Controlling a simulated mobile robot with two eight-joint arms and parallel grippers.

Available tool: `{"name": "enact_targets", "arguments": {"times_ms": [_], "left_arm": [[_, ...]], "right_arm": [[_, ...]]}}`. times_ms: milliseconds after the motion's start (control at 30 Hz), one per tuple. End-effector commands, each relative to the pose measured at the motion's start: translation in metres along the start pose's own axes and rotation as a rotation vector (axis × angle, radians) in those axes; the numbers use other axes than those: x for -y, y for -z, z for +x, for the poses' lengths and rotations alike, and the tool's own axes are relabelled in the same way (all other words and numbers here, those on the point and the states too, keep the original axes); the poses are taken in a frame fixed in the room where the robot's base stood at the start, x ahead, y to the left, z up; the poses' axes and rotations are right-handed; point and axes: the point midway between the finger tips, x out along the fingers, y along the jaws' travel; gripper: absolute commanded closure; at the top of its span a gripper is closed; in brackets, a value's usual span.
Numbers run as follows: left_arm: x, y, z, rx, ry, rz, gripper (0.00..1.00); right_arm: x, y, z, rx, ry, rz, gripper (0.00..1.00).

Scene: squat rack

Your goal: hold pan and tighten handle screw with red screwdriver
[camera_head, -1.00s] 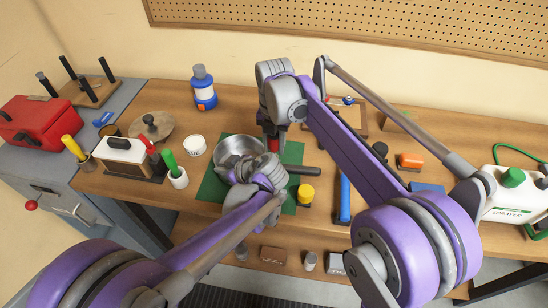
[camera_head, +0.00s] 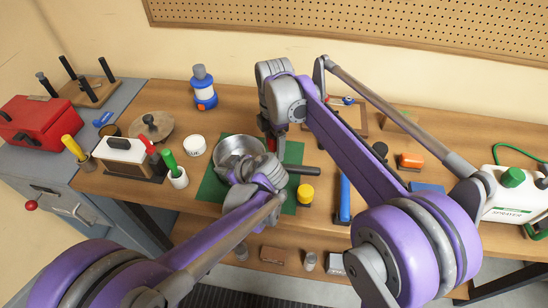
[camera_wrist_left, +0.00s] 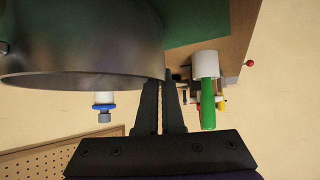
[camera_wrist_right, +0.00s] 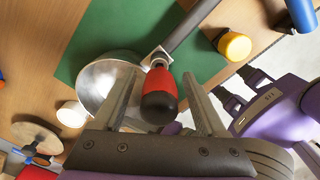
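The silver pan (camera_head: 238,147) rests on the green mat (camera_head: 293,153), its dark handle (camera_head: 304,170) pointing right. My left gripper (camera_wrist_left: 165,88) is at the pan's side; its fingers are close together and appear closed on the pan wall (camera_wrist_left: 90,80). The red screwdriver (camera_wrist_right: 159,95) stands upright at the bracket where the handle meets the pan (camera_wrist_right: 103,86). My right gripper (camera_wrist_right: 160,77) is above, its fingers open on both sides of the screwdriver's red and black handle, with gaps visible. The screw and screwdriver tip are hidden.
My arms cover much of the bench's middle.

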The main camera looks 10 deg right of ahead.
Motion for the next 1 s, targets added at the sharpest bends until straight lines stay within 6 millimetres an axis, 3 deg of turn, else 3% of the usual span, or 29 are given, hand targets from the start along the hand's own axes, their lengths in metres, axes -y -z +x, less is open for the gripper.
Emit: {"name": "enact_targets", "arguments": {"times_ms": [233, 800, 1000], "left_arm": [[0.000, 0.000, 0.000, -0.001, 0.000, 0.000, 1.00], [0.000, 0.000, 0.000, -0.001, 0.000, 0.000, 1.00], [0.000, 0.000, 0.000, -0.001, 0.000, 0.000, 1.00]], "right_arm": [[0.000, 0.000, -0.005, 0.000, -0.001, -0.001, 0.26], [0.000, 0.000, -0.062, 0.000, -0.001, -0.002, 0.26], [0.000, 0.000, -0.070, 0.000, -0.001, -0.002, 0.26]]}}
